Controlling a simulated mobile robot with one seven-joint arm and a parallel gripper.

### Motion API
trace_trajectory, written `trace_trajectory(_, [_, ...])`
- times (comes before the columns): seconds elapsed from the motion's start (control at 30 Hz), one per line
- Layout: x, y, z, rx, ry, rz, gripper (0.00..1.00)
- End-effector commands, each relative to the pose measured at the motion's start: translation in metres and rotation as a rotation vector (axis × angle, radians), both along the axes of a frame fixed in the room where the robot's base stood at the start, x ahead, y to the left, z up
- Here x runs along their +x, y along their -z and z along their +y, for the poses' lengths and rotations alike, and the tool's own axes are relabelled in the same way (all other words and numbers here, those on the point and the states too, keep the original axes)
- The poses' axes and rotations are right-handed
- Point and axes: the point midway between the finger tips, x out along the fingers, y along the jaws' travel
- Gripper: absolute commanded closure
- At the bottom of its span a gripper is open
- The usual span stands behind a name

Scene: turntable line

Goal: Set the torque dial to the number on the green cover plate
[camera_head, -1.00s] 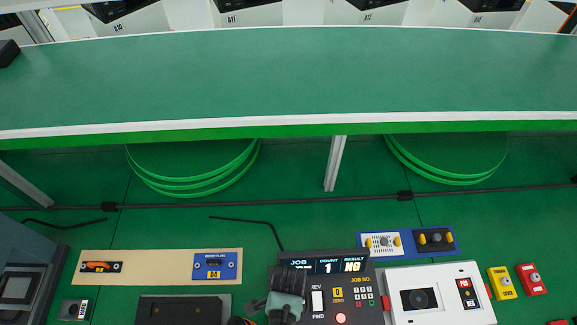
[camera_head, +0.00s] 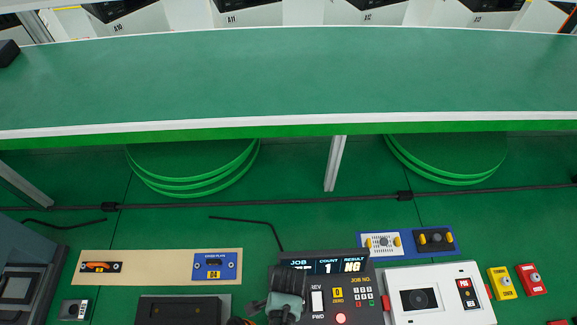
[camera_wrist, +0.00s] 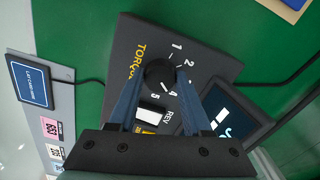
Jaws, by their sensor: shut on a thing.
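The torque dial (camera_wrist: 160,72) is a round black knob on a dark panel (camera_wrist: 122,50), beside the yellow word TORQUE in the wrist view. Numbers 1, 2, 4 and 5 show around it; the 3 is mostly hidden by a finger. My gripper (camera_wrist: 160,79) has its two blue fingers on either side of the knob, shut on it. The dial's pointer cannot be made out. In the head view my gripper and wrist (camera_head: 286,295) cover the dial. I cannot make out a green cover plate in either view.
The control box has a JOB/COUNT/RESULT screen (camera_head: 322,267) reading 1 and NG, with a REV/FWD switch (camera_head: 318,301). A blue plate marked 04 (camera_head: 227,258) lies on a beige board (camera_head: 150,255). A white box (camera_head: 387,289) stands close at right.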

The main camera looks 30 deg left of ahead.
Motion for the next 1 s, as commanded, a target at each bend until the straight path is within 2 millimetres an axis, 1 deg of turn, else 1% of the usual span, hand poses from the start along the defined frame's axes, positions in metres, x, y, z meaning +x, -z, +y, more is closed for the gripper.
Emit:
trace_trajectory(0.17, [0.0, -0.0007, -0.0001, -0.001, -0.047, 0.001, 1.0])
trace_trajectory(0.37, [0.0001, -0.0009, -0.0003, -0.001, -0.168, 0.001, 1.0])
trace_trajectory(1.0, [0.0002, -0.0009, -0.0003, -0.001, -0.766, 0.001, 1.0])
